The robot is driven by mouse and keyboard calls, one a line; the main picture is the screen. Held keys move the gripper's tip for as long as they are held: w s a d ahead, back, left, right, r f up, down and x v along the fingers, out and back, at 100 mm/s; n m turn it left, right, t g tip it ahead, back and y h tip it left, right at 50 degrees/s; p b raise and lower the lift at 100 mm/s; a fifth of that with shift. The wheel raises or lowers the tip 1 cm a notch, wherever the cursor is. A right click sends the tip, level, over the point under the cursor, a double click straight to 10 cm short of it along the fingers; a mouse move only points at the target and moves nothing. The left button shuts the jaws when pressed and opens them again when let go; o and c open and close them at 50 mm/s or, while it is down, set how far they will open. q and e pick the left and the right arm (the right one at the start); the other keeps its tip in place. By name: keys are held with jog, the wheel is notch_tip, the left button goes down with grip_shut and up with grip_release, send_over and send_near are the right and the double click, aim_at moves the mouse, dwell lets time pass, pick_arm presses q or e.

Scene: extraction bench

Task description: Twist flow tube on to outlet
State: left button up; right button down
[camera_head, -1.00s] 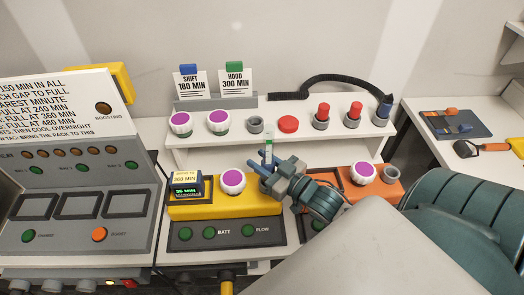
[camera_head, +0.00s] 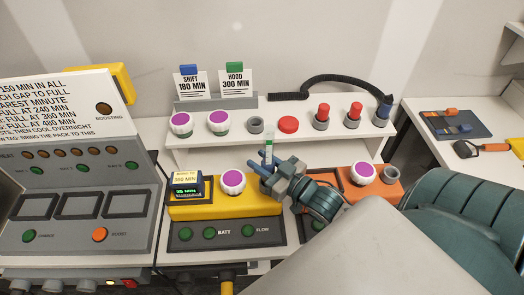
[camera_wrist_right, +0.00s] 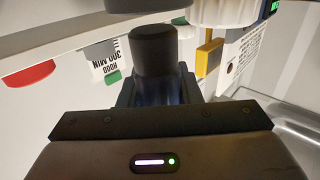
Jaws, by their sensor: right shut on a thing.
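The flow tube (camera_head: 268,152), clear with a green band, stands about upright at the right end of the yellow unit (camera_head: 205,208) in the head view. My right gripper (camera_head: 268,182) is shut around its blue lower part. In the right wrist view a dark cylinder (camera_wrist_right: 155,52) sits between the jaws, with a wider dark round part (camera_wrist_right: 150,5) beyond its end. The outlet under the tube is hidden by my gripper in the head view, and I cannot tell whether the tube is seated on it. My left gripper is out of view.
A white knob with a purple top (camera_head: 232,181) stands close left of my gripper. The orange unit (camera_head: 345,180) is to the right, with a grey socket (camera_head: 391,173). The raised shelf (camera_head: 280,137) behind holds knobs, a red button and a black hose (camera_head: 345,80).

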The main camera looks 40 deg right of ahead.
jog(key=shift+f+b, duration=1.7)
jog(key=shift+f, duration=0.15)
jog(key=c, duration=1)
grip_release()
jog(key=shift+o, duration=0.2)
